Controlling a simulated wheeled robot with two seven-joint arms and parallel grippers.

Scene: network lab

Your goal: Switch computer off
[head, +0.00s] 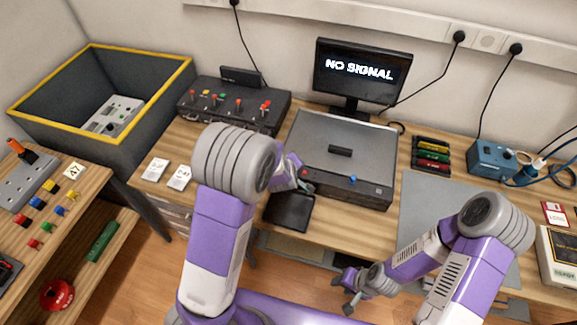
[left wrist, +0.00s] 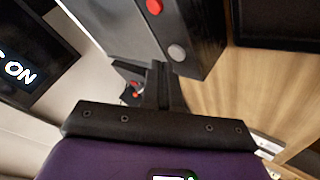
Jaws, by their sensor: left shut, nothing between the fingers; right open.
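The computer (head: 340,135), a wide grey box with a dark front, lies on the table. A red spot (head: 305,173) and a blue knob (head: 352,180) show at its front. The monitor (head: 363,72) behind it reads "NO SIGNAL". My left gripper (head: 303,183) is at the left end of the computer's front, partly hidden by my arm. In the left wrist view its fingers (left wrist: 163,90) are shut and empty near a dark panel with a red button (left wrist: 154,6) and a grey button (left wrist: 177,52); contact cannot be told. My right gripper (head: 352,288) is open, low before the table.
A black switch case (head: 235,108) stands left of the computer, with a yellow-rimmed bin (head: 150,98) beyond. A black pad (head: 289,212) lies at the front edge. A grey mat (head: 430,205), coloured tools (head: 431,155) and a blue device (head: 492,158) are right of the computer.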

